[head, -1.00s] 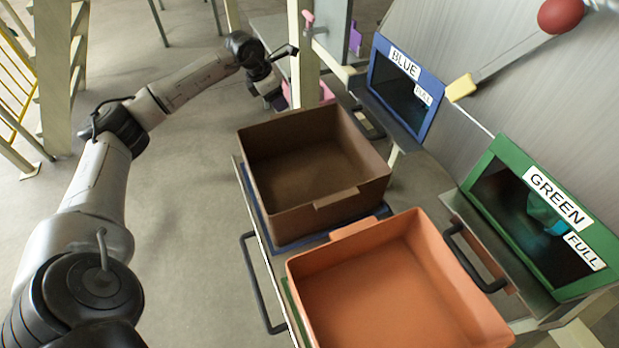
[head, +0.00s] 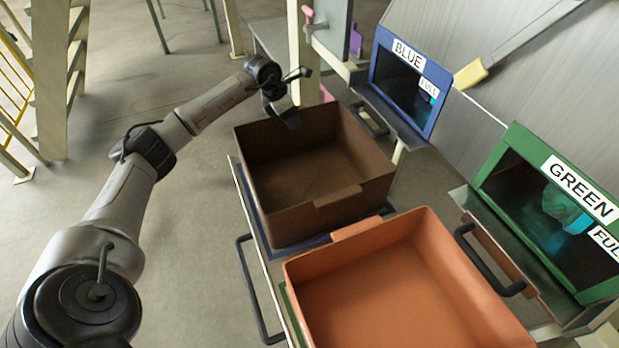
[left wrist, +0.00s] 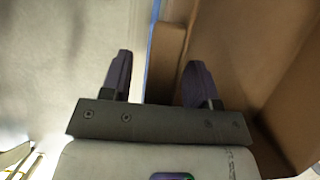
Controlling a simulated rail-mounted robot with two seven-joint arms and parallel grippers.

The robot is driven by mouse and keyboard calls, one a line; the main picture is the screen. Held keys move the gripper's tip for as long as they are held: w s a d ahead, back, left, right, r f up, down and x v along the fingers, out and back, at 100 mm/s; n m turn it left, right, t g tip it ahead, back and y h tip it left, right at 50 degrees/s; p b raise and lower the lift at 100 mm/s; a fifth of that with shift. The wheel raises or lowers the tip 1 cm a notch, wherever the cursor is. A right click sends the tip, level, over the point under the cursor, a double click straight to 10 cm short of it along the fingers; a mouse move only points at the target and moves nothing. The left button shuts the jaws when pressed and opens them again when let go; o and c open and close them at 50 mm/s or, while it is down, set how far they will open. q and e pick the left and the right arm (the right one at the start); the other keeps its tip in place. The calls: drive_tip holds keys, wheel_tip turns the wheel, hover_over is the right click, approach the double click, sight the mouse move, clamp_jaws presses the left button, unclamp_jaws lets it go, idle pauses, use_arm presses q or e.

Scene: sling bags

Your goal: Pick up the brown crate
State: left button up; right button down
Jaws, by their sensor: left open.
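The brown crate (head: 316,180) stands empty and upright on the cart, on a blue-edged base. My left gripper (head: 290,117) is at the crate's far rim, in the upper part of the head view. In the left wrist view, the open left gripper (left wrist: 158,78) has its two dark fingers apart, with the crate's lip (left wrist: 166,58) showing between and ahead of them. I cannot tell whether the fingers touch the crate. My right gripper is not in view.
An orange crate (head: 345,234) stands right in front of the brown one. A blue-framed chute (head: 441,107) and a green-framed chute (head: 506,150) stand to the right. A post (head: 303,60) rises just behind the brown crate. Floor to the left is clear.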

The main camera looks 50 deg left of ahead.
use_arm(q)
drive_tip(key=shift+c, duration=0.3)
clamp_jaws()
idle(0.4)
